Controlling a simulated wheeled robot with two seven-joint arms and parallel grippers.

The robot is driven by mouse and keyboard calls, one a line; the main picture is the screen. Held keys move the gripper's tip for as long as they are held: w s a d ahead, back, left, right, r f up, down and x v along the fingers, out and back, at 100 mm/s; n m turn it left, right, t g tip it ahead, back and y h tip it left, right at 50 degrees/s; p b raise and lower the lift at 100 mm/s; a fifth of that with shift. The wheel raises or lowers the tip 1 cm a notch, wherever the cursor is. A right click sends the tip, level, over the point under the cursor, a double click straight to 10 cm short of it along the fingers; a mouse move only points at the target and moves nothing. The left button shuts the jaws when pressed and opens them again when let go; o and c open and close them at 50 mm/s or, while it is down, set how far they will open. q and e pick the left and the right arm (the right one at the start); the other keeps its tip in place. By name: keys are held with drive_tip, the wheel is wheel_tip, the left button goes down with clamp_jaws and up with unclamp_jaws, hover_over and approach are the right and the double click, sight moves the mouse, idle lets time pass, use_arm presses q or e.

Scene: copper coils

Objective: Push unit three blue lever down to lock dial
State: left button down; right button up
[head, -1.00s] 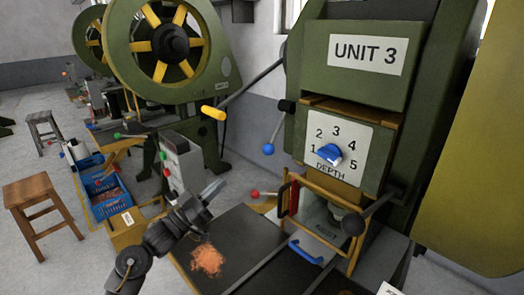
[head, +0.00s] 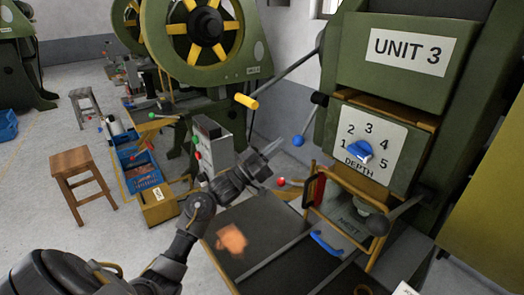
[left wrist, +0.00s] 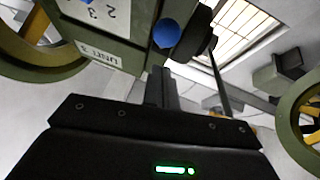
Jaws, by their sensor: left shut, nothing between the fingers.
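The UNIT 3 press (head: 405,45) stands at the right. Its blue-ball lever (head: 298,140) slants down-left from a black pivot, beside the DEPTH dial (head: 385,135), which has a blue knob (head: 360,150) and numbers 1 to 5. The blue ball also shows in the left wrist view (left wrist: 166,33), just beyond the fingers. My left gripper (head: 270,152) is shut and empty, a little left of and below the ball in the head view. I cannot tell whether it touches. My right gripper is out of view.
A guard frame with a red part (head: 313,190) and a blue handle (head: 325,243) sit below the dial. An orange copper heap (head: 231,238) lies on the dark bench. A wooden stool (head: 80,163) stands at left.

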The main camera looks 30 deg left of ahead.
use_arm(q)
drive_tip(key=shift+w+d+f, duration=0.15)
drive_tip(key=shift+w+d, duration=0.15)
drive_tip(key=shift+w, duration=0.2)
drive_tip(key=shift+w+d+f, duration=0.15)
drive_tip(key=shift+w+d, duration=0.1)
drive_tip(key=shift+w, duration=0.2)
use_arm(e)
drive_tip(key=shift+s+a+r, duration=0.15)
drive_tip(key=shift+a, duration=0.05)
use_arm(q)
drive_tip(key=shift+f, duration=0.1)
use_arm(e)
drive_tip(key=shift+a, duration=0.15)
